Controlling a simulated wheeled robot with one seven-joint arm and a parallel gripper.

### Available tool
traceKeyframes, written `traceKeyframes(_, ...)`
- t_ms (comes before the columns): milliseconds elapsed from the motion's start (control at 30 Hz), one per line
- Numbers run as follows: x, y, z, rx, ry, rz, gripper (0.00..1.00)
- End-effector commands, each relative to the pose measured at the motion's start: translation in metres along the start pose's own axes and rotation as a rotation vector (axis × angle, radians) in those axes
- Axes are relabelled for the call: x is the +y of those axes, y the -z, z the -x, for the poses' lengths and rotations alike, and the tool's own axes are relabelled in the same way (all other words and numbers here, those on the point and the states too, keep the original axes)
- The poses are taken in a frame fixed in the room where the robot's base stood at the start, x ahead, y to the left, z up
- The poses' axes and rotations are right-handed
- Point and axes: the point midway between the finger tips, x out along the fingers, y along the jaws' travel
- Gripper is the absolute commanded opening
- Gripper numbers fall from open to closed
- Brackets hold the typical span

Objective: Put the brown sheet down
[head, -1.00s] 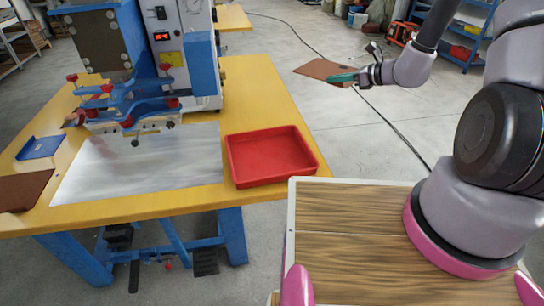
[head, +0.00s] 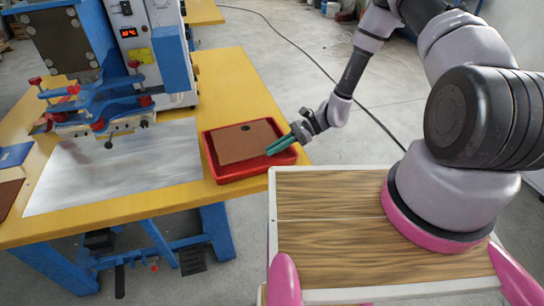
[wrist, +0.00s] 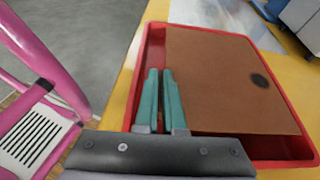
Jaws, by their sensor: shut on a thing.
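The brown sheet (head: 240,145) is a flat rectangle with a dark round spot. It lies within the outline of the red tray (head: 262,170) in the head view, close over its floor. I cannot tell whether it touches the bottom. My gripper (head: 278,146) is at the sheet's right edge, shut on it. In the wrist view the green fingers (wrist: 163,72) are close together at the near left edge of the sheet (wrist: 220,75), inside the rim of the tray (wrist: 152,45).
The tray stands on a yellow table (head: 236,75) beside a blue and white machine (head: 160,50). A shiny metal plate (head: 120,170) lies left of the tray. Another brown sheet (head: 8,198) lies at the far left. My wooden deck is in front.

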Motion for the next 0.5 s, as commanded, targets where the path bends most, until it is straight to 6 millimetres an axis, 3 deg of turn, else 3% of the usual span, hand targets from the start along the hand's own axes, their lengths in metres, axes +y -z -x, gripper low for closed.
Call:
traceKeyframes(300,0.001,0.037,-0.015,0.000,0.001,0.000,0.00)
traceKeyframes(500,0.001,0.037,-0.015,0.001,0.001,0.001,0.00)
